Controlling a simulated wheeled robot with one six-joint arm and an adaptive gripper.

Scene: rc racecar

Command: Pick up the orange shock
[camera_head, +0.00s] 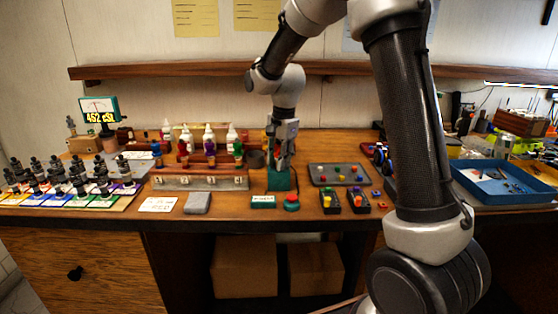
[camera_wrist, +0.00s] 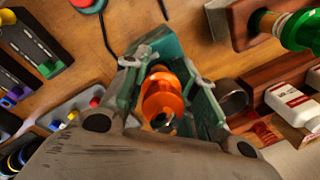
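The orange shock (camera_wrist: 164,97) shows in the wrist view between the two fingers of my gripper (camera_wrist: 160,70). It sits in or over a teal stand (camera_wrist: 150,50), whose walls rise close around it. In the head view my gripper (camera_head: 283,158) points down just above the same teal stand (camera_head: 279,180), and the shock is mostly hidden behind the fingers. The fingers look spread on either side of the shock. I see no clear contact with it.
A red button (camera_head: 292,202) is in front. A grey tray (camera_head: 338,174) and two dark control boxes (camera_head: 331,203) lie to the right. A blue bin (camera_head: 505,190) is farther right.

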